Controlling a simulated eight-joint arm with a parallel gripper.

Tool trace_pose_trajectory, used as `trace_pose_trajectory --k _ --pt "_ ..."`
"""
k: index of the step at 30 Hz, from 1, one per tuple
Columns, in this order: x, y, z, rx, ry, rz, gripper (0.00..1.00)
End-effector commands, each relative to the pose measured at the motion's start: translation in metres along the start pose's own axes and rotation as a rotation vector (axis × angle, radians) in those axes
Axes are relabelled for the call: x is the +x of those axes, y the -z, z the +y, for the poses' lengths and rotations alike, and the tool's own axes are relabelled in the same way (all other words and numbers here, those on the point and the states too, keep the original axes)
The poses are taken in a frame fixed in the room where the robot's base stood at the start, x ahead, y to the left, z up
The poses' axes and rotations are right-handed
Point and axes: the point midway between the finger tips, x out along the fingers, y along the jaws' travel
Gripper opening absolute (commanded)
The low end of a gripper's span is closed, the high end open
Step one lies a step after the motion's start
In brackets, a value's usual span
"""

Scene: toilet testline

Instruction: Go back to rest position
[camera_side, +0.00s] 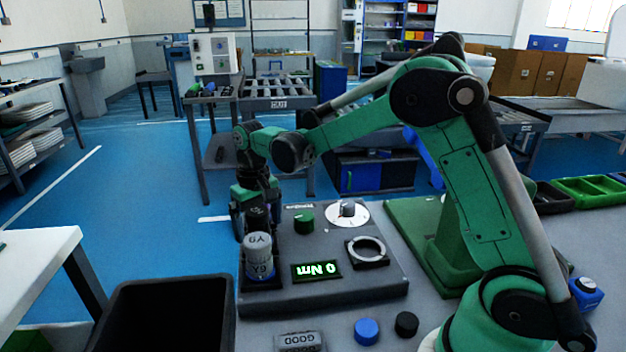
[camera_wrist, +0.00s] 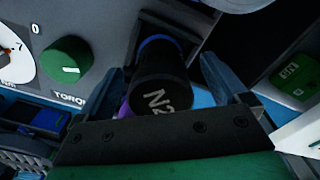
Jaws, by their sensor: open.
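My gripper (camera_side: 256,212) hangs at the left end of the green arm, above the left part of the dark test panel (camera_side: 340,292). A grey cylinder marked Y9 (camera_side: 259,262) stands upright on the panel just below it. In the wrist view the open fingers (camera_wrist: 168,88) lie on either side of a dark cylinder (camera_wrist: 160,85) with pale lettering and a blue ring at its far end. Whether the fingers touch it, I cannot tell. The panel display (camera_side: 316,270) shows 0 Nm, upside down.
A green knob (camera_side: 304,223), a white dial (camera_side: 347,212) and a ring fixture (camera_side: 367,251) are on the panel. A black bin (camera_side: 165,312) stands at front left. A blue cap (camera_side: 366,331), a black cap (camera_side: 406,324) and a GOOD block (camera_side: 299,341) lie in front.

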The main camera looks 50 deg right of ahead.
Motion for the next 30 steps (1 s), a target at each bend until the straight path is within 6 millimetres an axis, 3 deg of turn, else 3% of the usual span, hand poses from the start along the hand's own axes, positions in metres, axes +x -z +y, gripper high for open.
trace_pose_trajectory --k 9,17,24,30 --pt "-0.04 0.0 0.0 0.0 0.0 0.0 0.93" --pt "-0.064 -0.009 -0.001 -0.012 0.004 0.036 0.93" --pt "-0.09 -0.053 -0.004 -0.072 0.025 0.223 0.93" --pt "-0.093 -0.096 -0.005 -0.127 0.043 0.404 0.93"
